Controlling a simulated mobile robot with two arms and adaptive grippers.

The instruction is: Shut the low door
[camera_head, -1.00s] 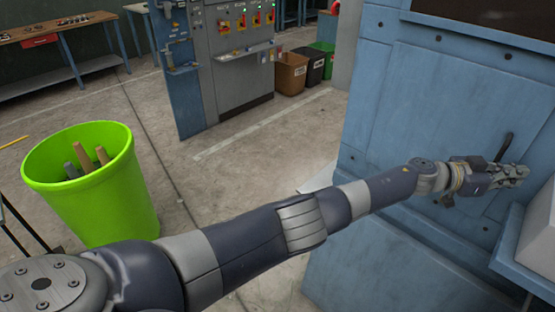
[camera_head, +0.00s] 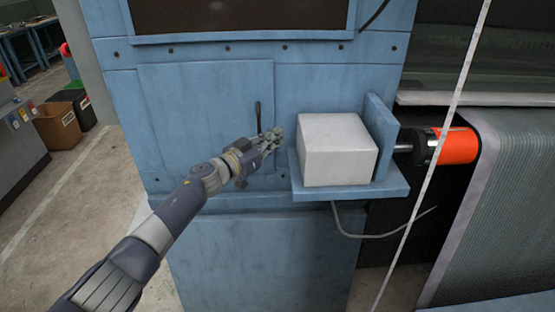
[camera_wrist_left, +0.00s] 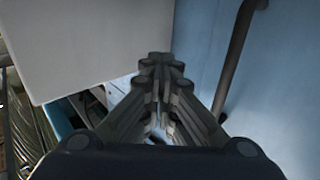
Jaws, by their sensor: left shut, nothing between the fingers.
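The low door (camera_head: 190,115) is a blue panel in the blue cabinet. It looks about flush with the cabinet face; I cannot tell whether a small gap is left. Its dark upright handle (camera_head: 258,116) is at the door's right side, and it also shows in the left wrist view (camera_wrist_left: 236,55) to the right of the fingers. My left gripper (camera_head: 277,138) is shut and empty, in front of the door's right edge by the handle's lower end. I cannot tell whether it touches the door. My right gripper is not in view.
A white box (camera_head: 337,150) sits on a blue shelf (camera_head: 350,190) just right of my left gripper; it also fills the upper left of the left wrist view (camera_wrist_left: 85,45). An orange roller (camera_head: 455,146) and a ribbed belt (camera_head: 520,200) are farther right.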

